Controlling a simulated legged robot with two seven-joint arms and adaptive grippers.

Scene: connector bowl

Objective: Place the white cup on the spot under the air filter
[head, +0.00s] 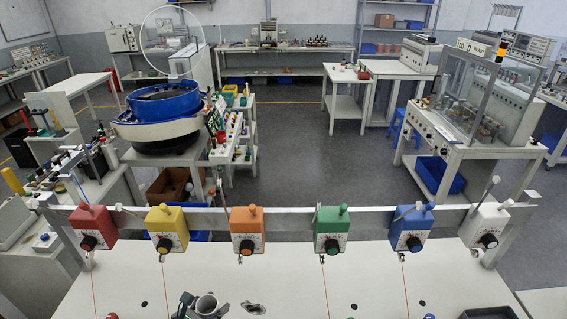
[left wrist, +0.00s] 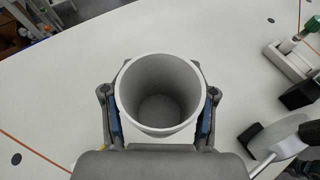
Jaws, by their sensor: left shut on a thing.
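The white cup (left wrist: 160,95) shows in the left wrist view as a round, empty, open-topped cup, pale grey in this light. My left gripper (left wrist: 160,118) is shut on it, with one finger on each side of its wall. In the head view the cup (head: 206,304) and my left gripper (head: 190,304) show at the bottom edge, over the white table; the lower part is cut off. Whether the cup touches the table I cannot tell. I cannot surely pick out the air filter or the spot under it. My right gripper is not in view.
A rail (head: 290,218) crosses the table's far side with several coloured dial boxes, such as an orange one (head: 247,231); thin orange cords hang from some. A small metal part (head: 252,307) lies right of the cup. A grey metal piece (left wrist: 275,135) is near the gripper's right side.

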